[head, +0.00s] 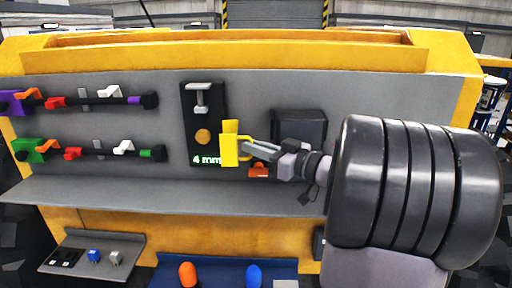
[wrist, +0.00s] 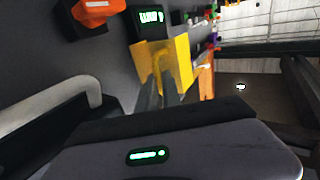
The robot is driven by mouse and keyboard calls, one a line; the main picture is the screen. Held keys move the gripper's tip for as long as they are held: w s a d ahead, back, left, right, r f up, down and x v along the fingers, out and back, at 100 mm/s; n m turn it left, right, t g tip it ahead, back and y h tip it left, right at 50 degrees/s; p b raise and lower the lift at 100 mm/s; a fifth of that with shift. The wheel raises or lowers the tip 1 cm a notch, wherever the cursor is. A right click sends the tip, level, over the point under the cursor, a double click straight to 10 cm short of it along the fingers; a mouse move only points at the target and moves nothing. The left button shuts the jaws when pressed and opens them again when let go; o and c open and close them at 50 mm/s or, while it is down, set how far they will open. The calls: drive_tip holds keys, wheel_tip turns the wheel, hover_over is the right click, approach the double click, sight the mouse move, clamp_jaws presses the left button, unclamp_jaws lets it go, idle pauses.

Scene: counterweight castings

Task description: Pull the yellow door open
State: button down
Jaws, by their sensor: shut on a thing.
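The yellow door (head: 229,145) is a small yellow plate at the lower right of a black panel on the grey wall. It also shows in the wrist view (wrist: 181,62), ahead of the fingers, with a yellow handle on its near face. My gripper (head: 247,149) reaches in from the right and is shut on that handle. In the wrist view its fingertips (wrist: 164,88) meet the yellow handle and partly hide it. I cannot tell how far the door stands open.
The black panel (head: 191,105) carries a white handle (head: 203,96), an orange knob (head: 202,136) and a "4 mm" label. A dark box (head: 298,128) and an orange block (head: 259,170) are close to my gripper. Bars with coloured clips (head: 90,100) lie left. A grey shelf (head: 150,196) runs below.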

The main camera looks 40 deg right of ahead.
drive_tip(key=c, duration=1.8)
unclamp_jaws()
drive_tip(key=shift+o, duration=1.3)
drive_tip(key=shift+w+f, duration=0.1)
drive_tip(key=shift+w, duration=0.1)
drive_tip(key=s+d+b, duration=0.2)
drive_tip(key=s+d, duration=0.1)
drive_tip(key=s, duration=1.4)
drive_tip(key=shift+w, duration=0.1)
